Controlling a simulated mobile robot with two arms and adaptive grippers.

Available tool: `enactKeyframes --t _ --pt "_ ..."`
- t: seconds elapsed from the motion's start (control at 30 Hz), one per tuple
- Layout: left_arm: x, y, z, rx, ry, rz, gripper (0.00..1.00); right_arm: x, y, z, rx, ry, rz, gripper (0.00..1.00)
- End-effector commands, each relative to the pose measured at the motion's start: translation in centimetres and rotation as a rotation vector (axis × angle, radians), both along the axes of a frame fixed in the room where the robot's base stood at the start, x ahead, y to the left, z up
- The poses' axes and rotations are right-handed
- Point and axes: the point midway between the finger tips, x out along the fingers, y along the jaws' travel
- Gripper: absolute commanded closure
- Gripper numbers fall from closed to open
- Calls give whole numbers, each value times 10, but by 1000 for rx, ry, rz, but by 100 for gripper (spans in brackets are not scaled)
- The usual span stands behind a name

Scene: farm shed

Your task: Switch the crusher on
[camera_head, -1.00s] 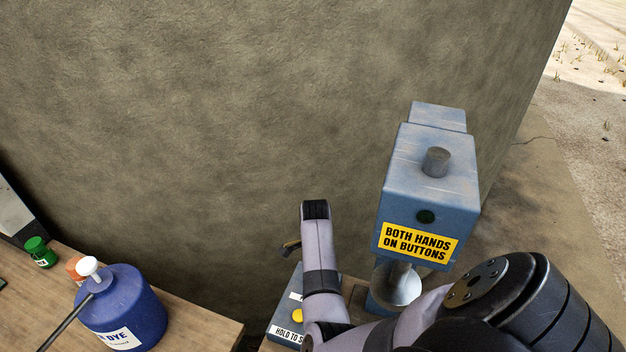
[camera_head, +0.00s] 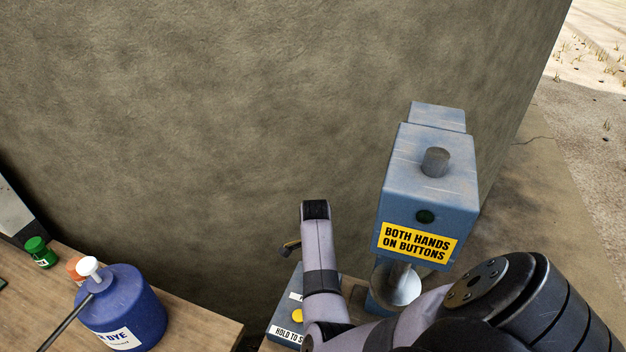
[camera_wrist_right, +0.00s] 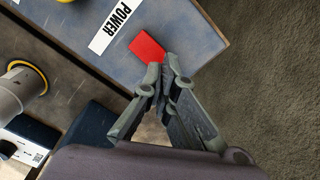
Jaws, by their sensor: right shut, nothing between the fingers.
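The crusher (camera_head: 428,205) is a blue-grey machine with a yellow "BOTH HANDS ON BUTTONS" sign and a dark round lamp on its front. In the right wrist view, a red switch (camera_wrist_right: 147,48) sits on a blue-grey surface (camera_wrist_right: 75,20) beside a white "POWER" label (camera_wrist_right: 112,24). My right gripper (camera_wrist_right: 162,70) is shut and empty, its fingertips at the lower right edge of the red switch; I cannot tell whether they touch it. In the head view my right arm hides the switch, and only a dark bit of that gripper shows. My left gripper is not in view.
A control box (camera_head: 284,312) with a yellow button (camera_head: 297,316) and a "HOLD TO S…" label is partly behind my right arm. A blue dye bottle (camera_head: 125,308) and a green-capped jar (camera_head: 39,252) stand on a wooden table (camera_head: 195,318) at left. A plaster wall (camera_head: 220,110) stands behind.

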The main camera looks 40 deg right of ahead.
Motion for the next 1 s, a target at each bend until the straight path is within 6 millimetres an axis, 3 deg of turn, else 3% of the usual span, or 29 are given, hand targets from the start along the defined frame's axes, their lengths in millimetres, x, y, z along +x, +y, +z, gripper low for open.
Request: enactKeyframes --t 1.0 --pt "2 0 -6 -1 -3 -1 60 0 0 -10 0 0 0 100"
